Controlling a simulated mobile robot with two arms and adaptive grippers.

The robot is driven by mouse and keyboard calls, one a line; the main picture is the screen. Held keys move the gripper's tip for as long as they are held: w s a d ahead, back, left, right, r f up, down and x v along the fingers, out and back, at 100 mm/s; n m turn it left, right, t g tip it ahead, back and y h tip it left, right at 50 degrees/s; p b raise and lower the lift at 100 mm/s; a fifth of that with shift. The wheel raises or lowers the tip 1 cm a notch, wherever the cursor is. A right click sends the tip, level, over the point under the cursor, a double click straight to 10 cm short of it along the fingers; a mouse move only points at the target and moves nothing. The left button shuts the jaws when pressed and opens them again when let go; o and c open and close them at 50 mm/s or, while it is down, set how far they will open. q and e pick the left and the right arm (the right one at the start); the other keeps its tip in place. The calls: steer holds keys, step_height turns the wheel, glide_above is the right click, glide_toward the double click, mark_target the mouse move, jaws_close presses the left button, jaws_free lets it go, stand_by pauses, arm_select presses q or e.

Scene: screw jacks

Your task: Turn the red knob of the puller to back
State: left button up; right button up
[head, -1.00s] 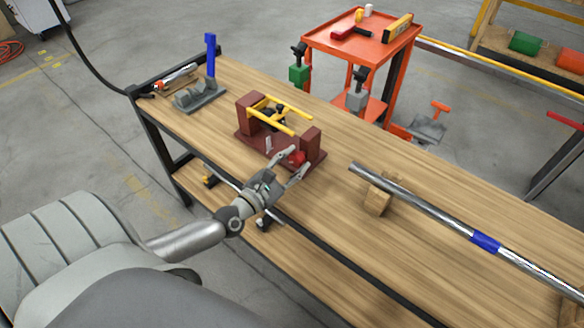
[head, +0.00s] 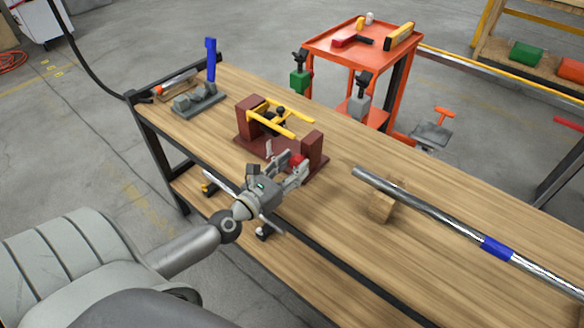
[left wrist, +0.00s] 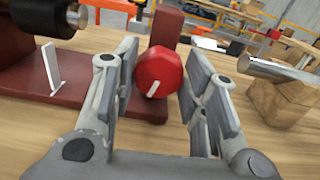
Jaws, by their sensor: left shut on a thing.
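The puller is a dark red frame with two yellow bars (head: 292,124) on a dark red base (head: 250,148), standing on the workbench. Its red knob (head: 299,159) is at the near right end, partly hidden by my fingers. In the left wrist view the knob (left wrist: 162,68) is a red faceted disc with a white mark on its lower left. My left gripper (head: 289,164) has one finger on each side of it and is shut on it; both fingers also show in the left wrist view (left wrist: 160,88). My right gripper is not in view.
A metal bar with a blue band (head: 495,248) rests on a wooden block (head: 383,203) to the right. A grey stand with a blue handle (head: 211,62) is at the far left. An orange cart (head: 340,47) stands behind the bench. Bench space in front of the bar is clear.

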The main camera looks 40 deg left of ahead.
arm_select(q)
steer(key=shift+f, duration=0.1)
steer(key=o, duration=1)
steer(key=shift+s, duration=0.15)
steer(key=s, duration=0.8)
steer(key=s+a, duration=0.1)
steer(key=s, duration=0.2)
steer(key=shift+s, duration=0.4)
